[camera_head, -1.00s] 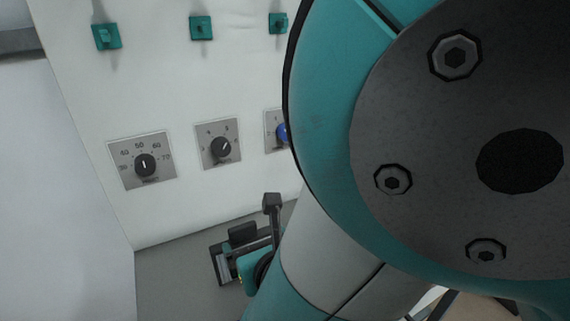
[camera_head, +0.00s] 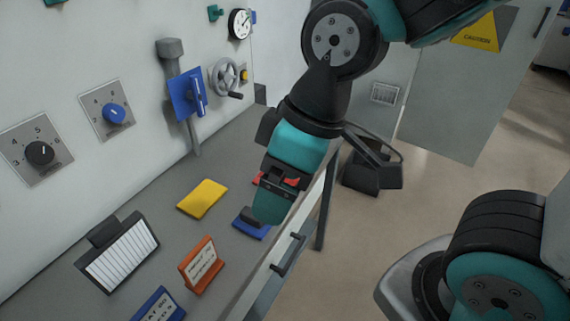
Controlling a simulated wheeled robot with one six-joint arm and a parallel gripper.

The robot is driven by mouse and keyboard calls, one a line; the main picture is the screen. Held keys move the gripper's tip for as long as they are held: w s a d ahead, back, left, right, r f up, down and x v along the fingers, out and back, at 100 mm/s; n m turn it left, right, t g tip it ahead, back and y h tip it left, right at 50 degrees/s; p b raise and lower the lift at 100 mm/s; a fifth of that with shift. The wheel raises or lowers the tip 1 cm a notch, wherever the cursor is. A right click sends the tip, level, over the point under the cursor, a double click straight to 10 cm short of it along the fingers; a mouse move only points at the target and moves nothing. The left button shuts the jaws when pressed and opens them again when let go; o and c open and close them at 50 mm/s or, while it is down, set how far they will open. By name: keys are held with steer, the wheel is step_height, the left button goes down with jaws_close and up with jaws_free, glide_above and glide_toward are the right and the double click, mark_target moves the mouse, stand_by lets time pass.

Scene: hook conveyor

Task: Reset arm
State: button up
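My arm comes in from the top right and hangs down over the counter's front edge, with a black elbow joint and teal wrist sections. My gripper (camera_head: 275,192) is at the lower end of the arm, above the counter near a blue item. Its fingers cannot be made out clearly, so I cannot tell whether it is open or shut. I see nothing clearly held. A red item (camera_head: 291,182) shows partly behind the wrist.
The grey counter (camera_head: 165,235) carries a yellow block (camera_head: 203,198), an orange sign (camera_head: 201,264), a blue sign (camera_head: 160,305) and a striped panel (camera_head: 120,252). The wall has dials, a blue switch (camera_head: 187,95) and a handwheel (camera_head: 227,77).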

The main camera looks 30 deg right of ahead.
steer(key=s+r+m, duration=0.1)
steer(key=s+d+r+m+g, duration=0.1)
steer(key=s, duration=0.1)
steer(key=shift+s, duration=0.15)
